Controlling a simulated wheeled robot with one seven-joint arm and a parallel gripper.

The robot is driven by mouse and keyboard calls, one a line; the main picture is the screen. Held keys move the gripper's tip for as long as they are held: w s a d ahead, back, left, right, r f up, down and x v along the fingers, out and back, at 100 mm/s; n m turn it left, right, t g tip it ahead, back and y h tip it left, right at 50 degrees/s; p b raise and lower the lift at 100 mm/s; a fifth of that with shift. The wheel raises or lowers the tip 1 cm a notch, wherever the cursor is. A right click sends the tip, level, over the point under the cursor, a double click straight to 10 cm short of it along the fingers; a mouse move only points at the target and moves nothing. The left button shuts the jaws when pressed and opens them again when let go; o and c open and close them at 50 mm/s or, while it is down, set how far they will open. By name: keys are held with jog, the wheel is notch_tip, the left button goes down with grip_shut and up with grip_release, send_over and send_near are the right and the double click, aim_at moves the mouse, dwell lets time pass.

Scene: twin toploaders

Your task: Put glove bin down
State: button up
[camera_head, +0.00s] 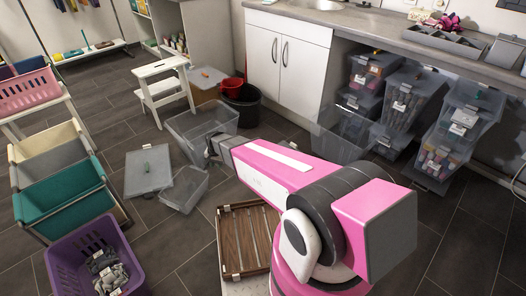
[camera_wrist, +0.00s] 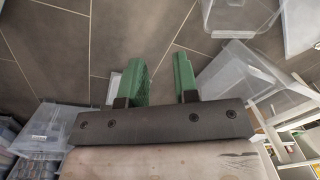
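No bin in view is clearly marked as the glove bin. A large clear bin (camera_head: 203,123) stands open on the floor by the end of my arm, with a smaller clear bin (camera_head: 185,188) in front of it. A purple basket (camera_head: 70,262) at lower left holds grey bundles with white tags, perhaps gloves. My gripper (camera_head: 213,150) is low beside the large clear bin, its fingers mostly hidden in the head view. In the wrist view, the green fingers of my gripper (camera_wrist: 164,78) are apart, with only floor between them. A clear bin (camera_wrist: 250,85) is just right of them.
A grey lid (camera_head: 148,172) and a slatted wooden crate (camera_head: 243,240) lie on the floor. A white step stool (camera_head: 163,85) and a black bucket (camera_head: 243,103) stand behind. Clear bins (camera_head: 405,95) are stacked under the counter. Dark tiles are bare around the crate.

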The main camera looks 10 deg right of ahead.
jog(key=s+d+r+n, duration=0.2)
jog(key=s+d+r, duration=0.5)
jog(key=d+r, duration=0.2)
jog(key=s+d+r+n, duration=0.2)
jog(key=s+d+r, duration=0.6)
jog(key=d, duration=0.6)
notch_tip(320, 180, up, 3)
jog(key=shift+f+n+g+h, duration=0.2)
jog(key=shift+n+g+h, duration=0.1)
jog(key=shift+n+h, duration=0.1)
